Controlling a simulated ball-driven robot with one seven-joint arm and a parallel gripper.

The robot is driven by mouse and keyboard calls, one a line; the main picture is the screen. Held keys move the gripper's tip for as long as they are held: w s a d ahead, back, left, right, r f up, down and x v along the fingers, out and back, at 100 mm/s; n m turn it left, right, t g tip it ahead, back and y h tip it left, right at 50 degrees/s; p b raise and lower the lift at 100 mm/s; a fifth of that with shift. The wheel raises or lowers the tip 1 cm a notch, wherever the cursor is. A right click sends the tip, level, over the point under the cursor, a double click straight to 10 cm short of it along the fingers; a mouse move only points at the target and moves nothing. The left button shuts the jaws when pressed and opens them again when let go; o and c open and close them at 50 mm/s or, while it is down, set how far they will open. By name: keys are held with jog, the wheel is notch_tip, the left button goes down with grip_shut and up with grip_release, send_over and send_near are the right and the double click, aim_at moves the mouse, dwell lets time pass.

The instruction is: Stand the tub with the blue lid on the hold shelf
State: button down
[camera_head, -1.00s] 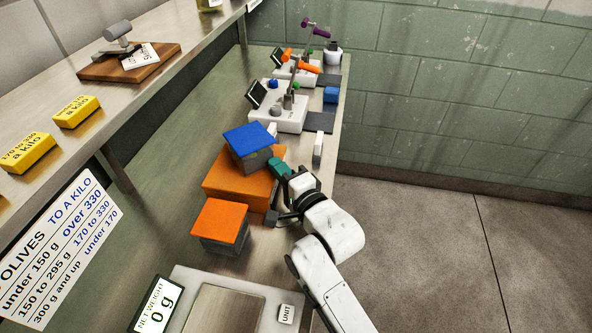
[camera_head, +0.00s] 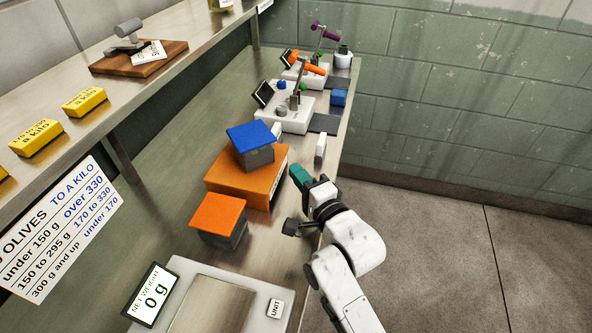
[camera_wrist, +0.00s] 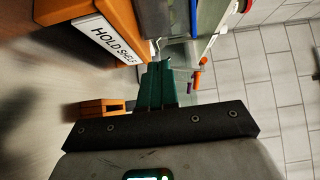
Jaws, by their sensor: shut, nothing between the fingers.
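The grey tub with the blue lid (camera_head: 252,141) stands upright, lid on top, on the orange hold shelf (camera_head: 226,180). In the wrist view the shelf's front label (camera_wrist: 112,40) shows, with the tub's grey side (camera_wrist: 176,22) beyond it. My gripper (camera_head: 298,175) has green fingers, shut and empty. It is off the shelf's front side, to the right of the tub, apart from both. The fingers also show in the wrist view (camera_wrist: 157,72).
A grey tub with an orange lid (camera_head: 219,215) stands left of my arm, before the shelf. A scale (camera_head: 262,291) reading 0 g is nearest. White devices (camera_head: 290,112) and a small white block (camera_head: 320,146) stand farther along the bench.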

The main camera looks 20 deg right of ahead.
jog(key=s, duration=0.2)
jog(key=s+d, duration=0.1)
jog(key=s, duration=0.2)
jog(key=s+b, duration=0.1)
jog(key=s, duration=0.2)
jog(key=shift+s+d+r, duration=0.1)
jog(key=shift+d, duration=0.2)
jog(key=s+d+f+n+g+h, duration=0.1)
jog(key=s+d+f+n+g, duration=0.1)
jog(key=s+f+n+g, duration=0.3)
jog(key=s+d+f+n+g+h, duration=0.1)
jog(key=s+d+f+n+g, duration=0.2)
jog(key=s, duration=1)
jog(key=s+d+f+n+g+h, duration=0.1)
jog(key=s+d+f+n+g, duration=0.2)
jog(key=s+f+n+g, duration=0.5)
notch_tip(320, 180, down, 2)
jog(key=shift+s+d+f, duration=0.15)
jog(key=shift+s+f, duration=0.05)
jog(key=shift+s, duration=0.25)
